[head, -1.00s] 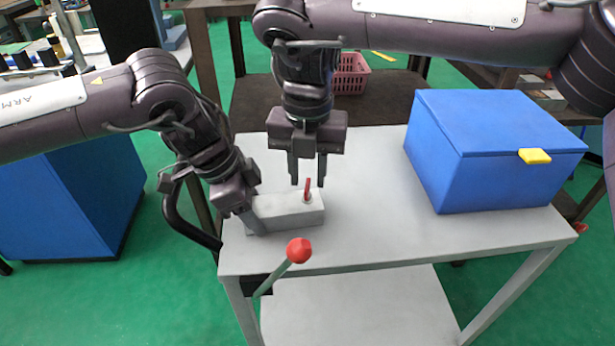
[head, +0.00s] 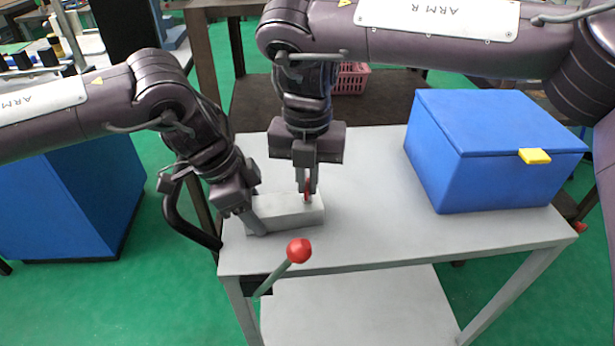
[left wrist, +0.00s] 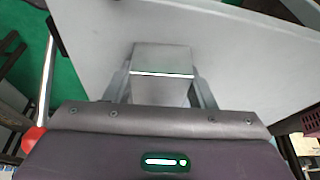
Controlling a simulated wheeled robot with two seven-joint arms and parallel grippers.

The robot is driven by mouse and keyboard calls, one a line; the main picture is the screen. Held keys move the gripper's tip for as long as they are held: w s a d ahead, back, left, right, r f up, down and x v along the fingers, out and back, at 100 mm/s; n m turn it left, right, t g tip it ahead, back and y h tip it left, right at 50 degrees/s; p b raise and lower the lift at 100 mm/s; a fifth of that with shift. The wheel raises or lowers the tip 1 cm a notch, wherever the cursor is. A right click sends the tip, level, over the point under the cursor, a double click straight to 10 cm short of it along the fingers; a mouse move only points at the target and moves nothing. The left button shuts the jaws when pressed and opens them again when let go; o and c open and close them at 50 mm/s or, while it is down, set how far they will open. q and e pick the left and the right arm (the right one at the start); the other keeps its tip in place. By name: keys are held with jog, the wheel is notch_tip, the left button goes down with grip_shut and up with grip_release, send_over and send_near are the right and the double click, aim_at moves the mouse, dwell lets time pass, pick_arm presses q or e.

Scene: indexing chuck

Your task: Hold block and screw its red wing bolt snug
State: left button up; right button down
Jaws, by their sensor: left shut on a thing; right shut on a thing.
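The grey block (head: 284,209) lies on the grey table near its left front edge. My left gripper (head: 256,222) is shut on the block's left end. In the left wrist view the block (left wrist: 162,62) sits between the two fingers of the left gripper (left wrist: 163,85). The red wing bolt (head: 307,190) stands upright at the block's right end. My right gripper (head: 306,185) points straight down over the bolt and is shut on its wing, with its fingers hiding part of it. The bolt does not show in the left wrist view.
A blue box (head: 490,165) with a yellow latch stands on the right of the table (head: 375,220). A lever with a red ball knob (head: 299,251) sticks up at the front left edge. The table between block and box is clear.

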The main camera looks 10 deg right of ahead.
jog(key=shift+m, duration=0.3)
jog(key=m, duration=0.9)
dwell(0.5)
jog(key=c, duration=1.6)
grip_release()
jog(key=shift+o, duration=0.2)
notch_tip(320, 180, up, 12)
